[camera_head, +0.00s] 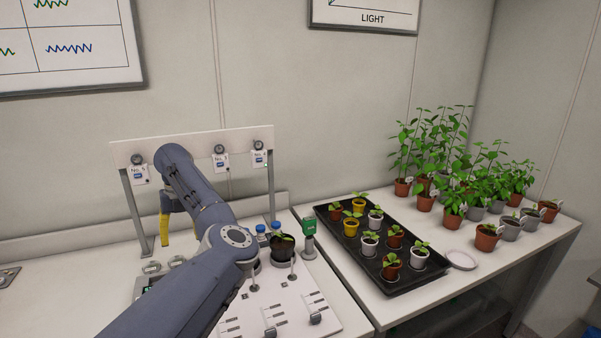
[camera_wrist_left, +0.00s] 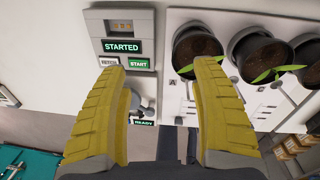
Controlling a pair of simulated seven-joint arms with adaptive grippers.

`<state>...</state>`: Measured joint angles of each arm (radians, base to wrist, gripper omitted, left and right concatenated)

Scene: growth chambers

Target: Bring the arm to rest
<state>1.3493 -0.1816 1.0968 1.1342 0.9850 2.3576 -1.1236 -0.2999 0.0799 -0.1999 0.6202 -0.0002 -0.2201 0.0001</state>
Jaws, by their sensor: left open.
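My left arm reaches in from the bottom of the head view and bends down at the back of the left bench. My left gripper (camera_head: 164,230) has yellow fingers and hangs partly hidden behind the arm. In the left wrist view the gripper (camera_wrist_left: 152,64) is open, with its two ribbed fingers apart and nothing between them. Beyond the fingertips is a control panel (camera_wrist_left: 126,28) with a display reading STARTED and a green START button (camera_wrist_left: 139,64). A READY label (camera_wrist_left: 143,122) shows lower, between the fingers. My right gripper is in neither view.
Dark pots with seedlings (camera_wrist_left: 198,48) stand right of the panel. A dark pot (camera_head: 283,248) and a green-topped post (camera_head: 309,227) stand right of my arm. A rack (camera_head: 190,145) rises behind it. The right bench holds a black tray (camera_head: 405,284), a saucer (camera_head: 461,260) and several potted plants.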

